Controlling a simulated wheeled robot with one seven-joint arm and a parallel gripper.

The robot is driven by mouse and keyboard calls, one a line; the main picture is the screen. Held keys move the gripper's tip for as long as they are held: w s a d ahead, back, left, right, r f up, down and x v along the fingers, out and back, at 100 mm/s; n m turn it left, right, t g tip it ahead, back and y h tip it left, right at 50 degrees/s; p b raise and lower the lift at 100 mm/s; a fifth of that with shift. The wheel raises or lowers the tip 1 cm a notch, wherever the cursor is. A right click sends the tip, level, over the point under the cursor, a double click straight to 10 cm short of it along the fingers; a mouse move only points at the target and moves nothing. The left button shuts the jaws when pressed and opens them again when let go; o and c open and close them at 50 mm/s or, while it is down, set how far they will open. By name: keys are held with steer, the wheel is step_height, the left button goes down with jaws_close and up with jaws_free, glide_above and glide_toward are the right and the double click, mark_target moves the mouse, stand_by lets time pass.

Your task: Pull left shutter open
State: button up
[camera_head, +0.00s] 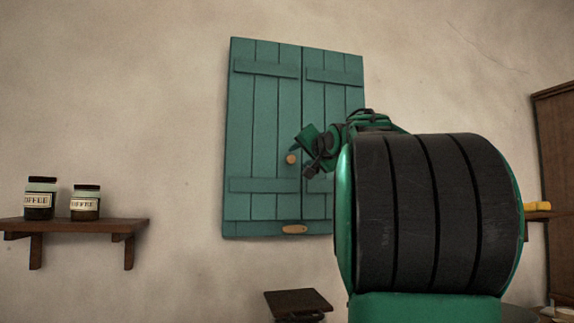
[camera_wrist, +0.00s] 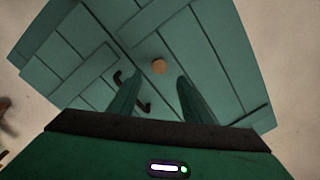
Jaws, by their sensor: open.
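The left shutter (camera_head: 264,130) is teal, planked and shut flat, side by side with the right shutter (camera_head: 335,95). Its round wooden knob (camera_head: 291,159) sits near the middle seam. My gripper (camera_head: 302,154) is in front of the shutters near the knob, and my arm hides much of the right shutter. In the wrist view, the two fingers of my gripper (camera_wrist: 159,82) are apart, with nothing between them. The knob (camera_wrist: 159,66) shows just beyond the gap between the fingertips. A dark bent piece (camera_wrist: 118,77) is partly hidden behind the left finger.
A small wooden plaque (camera_head: 294,229) is at the shutters' bottom. A brown wooden item (camera_head: 297,302) is below. A wooden cabinet (camera_head: 556,150) stands at right.

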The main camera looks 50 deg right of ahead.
mark_target(291, 160)
steer(key=x, duration=1)
steer(key=shift+w+d, duration=0.2)
steer(key=shift+w, duration=0.05)
